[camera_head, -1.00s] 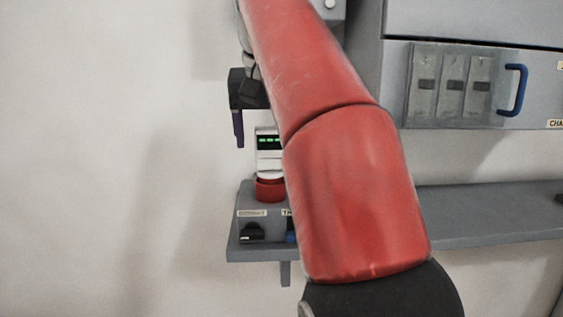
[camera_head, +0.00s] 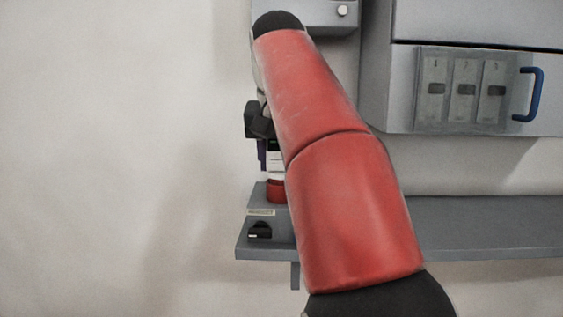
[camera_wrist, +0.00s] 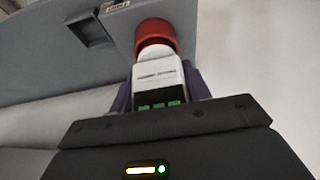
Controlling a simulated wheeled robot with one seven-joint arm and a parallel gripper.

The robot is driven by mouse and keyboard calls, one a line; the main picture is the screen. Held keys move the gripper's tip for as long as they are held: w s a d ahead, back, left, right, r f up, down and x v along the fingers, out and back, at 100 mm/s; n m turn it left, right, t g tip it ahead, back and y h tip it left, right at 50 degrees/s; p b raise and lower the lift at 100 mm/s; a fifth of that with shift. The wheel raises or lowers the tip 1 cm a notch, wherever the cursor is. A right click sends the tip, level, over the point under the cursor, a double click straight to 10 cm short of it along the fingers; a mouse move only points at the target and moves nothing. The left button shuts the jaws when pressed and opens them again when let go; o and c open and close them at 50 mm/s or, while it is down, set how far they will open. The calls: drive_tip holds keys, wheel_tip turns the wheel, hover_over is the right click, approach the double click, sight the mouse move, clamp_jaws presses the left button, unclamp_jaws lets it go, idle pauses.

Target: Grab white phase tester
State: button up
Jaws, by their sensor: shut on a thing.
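The white phase tester (camera_wrist: 158,78) has a white body with green lit segments and a red cap or ring at its far end. In the wrist view it sits between the purple-blue fingers of my gripper (camera_wrist: 158,98), which are shut on it. The red part (camera_wrist: 155,34) is over the grey shelf. In the head view the tester (camera_head: 274,160) is a thin strip, mostly hidden by my red arm. My gripper (camera_head: 262,155) is there too, largely hidden. The red part (camera_head: 276,191) appears at the shelf; I cannot tell whether it is still seated.
A grey cabinet (camera_head: 400,75) with numbered windows and a blue handle (camera_head: 536,94) is at the right. The wall at left is clear.

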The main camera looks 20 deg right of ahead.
drive_tip(key=shift+c, duration=0.9)
drive_tip(key=shift+r, duration=0.1)
